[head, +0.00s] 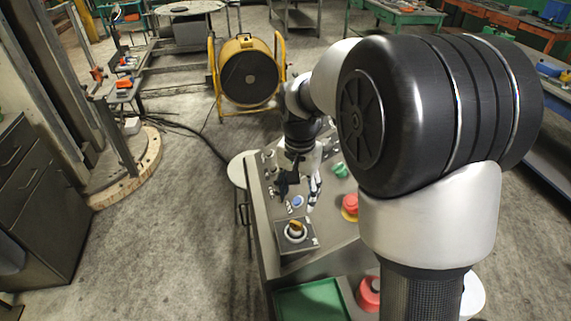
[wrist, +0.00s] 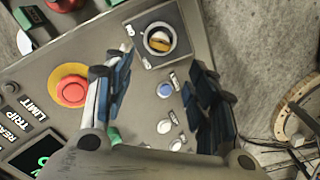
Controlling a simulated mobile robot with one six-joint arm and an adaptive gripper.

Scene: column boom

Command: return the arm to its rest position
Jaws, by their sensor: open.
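My gripper (head: 299,188) hangs over the sloped control panel (head: 335,238), with its fingers pointing down towards it. In the wrist view my gripper (wrist: 160,72) has its two dark fingers spread apart with nothing between them. Between and beyond the fingers I see a blue button (wrist: 165,90) and small white buttons. A yellow rotary knob (head: 296,228) on a square plate lies just in front of the fingers; the knob also shows in the wrist view (wrist: 158,41). Whether a fingertip touches the panel, I cannot tell.
On the panel, a red mushroom button (head: 350,202) on a yellow ring and a green button (head: 340,170) stand to the right. A round stool (head: 238,170) stands left of the panel. A yellow drum fan (head: 248,75) is behind. The floor at left is open.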

